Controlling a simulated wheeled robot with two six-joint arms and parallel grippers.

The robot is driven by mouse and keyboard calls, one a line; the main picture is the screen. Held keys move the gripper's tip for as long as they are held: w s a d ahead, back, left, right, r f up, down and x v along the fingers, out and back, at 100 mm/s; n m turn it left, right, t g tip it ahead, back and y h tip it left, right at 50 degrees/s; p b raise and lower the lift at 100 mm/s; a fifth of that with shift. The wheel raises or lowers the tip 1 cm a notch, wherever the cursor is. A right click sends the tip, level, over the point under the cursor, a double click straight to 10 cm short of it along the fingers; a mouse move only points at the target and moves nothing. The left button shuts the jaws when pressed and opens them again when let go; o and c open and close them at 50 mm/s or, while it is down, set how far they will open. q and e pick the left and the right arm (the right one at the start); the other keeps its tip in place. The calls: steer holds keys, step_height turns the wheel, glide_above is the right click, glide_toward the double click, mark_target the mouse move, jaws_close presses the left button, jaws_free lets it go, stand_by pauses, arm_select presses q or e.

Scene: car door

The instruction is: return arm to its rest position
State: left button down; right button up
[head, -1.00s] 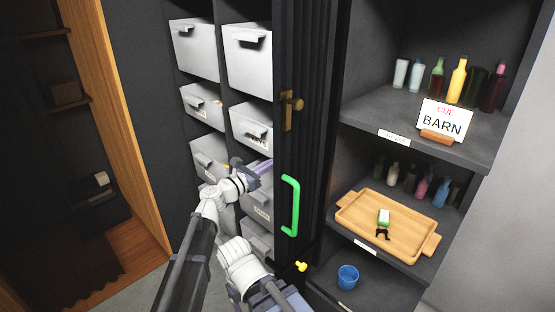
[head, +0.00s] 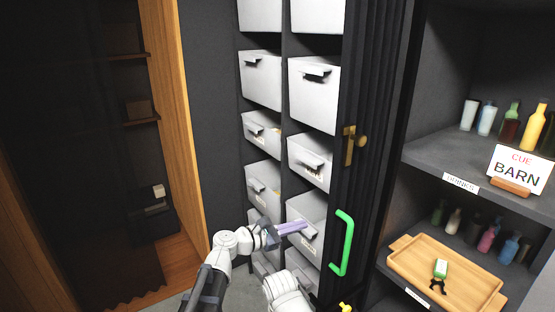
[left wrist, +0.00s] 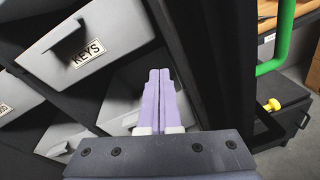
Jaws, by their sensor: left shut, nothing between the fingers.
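My left gripper (head: 304,226) is shut and empty, with its purple fingers together. In the head view its fingertips are in front of the lower right drawers, left of the green handle (head: 342,243). In the left wrist view the closed fingers (left wrist: 158,75) point toward the grey drawers, near a drawer labelled KEYS (left wrist: 88,51). I cannot tell whether the fingertips touch a drawer. My right gripper is not in view.
A black ribbed door (head: 360,90) with a brass latch (head: 349,145) stands right of the drawers. Shelves at right hold bottles (head: 511,120), a BARN sign (head: 518,170) and a wooden tray (head: 420,270). A wooden panel (head: 172,120) and dark curtain stand at left.

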arm_select(q)
steer(key=s+a+f+m+g+y, duration=0.4)
steer(key=s+a+f+m+y, duration=0.4)
steer(key=a+f+m, duration=0.5)
steer(key=s+a+f+m+g+y, duration=0.1)
steer(key=s+a+f+m+y, duration=0.2)
steer(key=s+a, duration=0.3)
steer(key=s+a+f+m+g+y, duration=0.2)
steer(key=s+a+f+m+y, duration=0.15)
steer(key=a, duration=0.45)
steer(key=s+d+r+m+p, duration=0.1)
steer(key=s+d, duration=0.2)
steer(key=d, duration=0.2)
steer(key=s+d+r+m+y+p, duration=0.1)
steer(key=s+d+r+m, duration=0.1)
steer(key=d, duration=0.3)
steer(key=shift+s+d+g+p, duration=0.3)
steer(key=shift+s+g, duration=0.1)
steer(key=shift+s, duration=0.05)
steer(key=shift+m+y, duration=0.25)
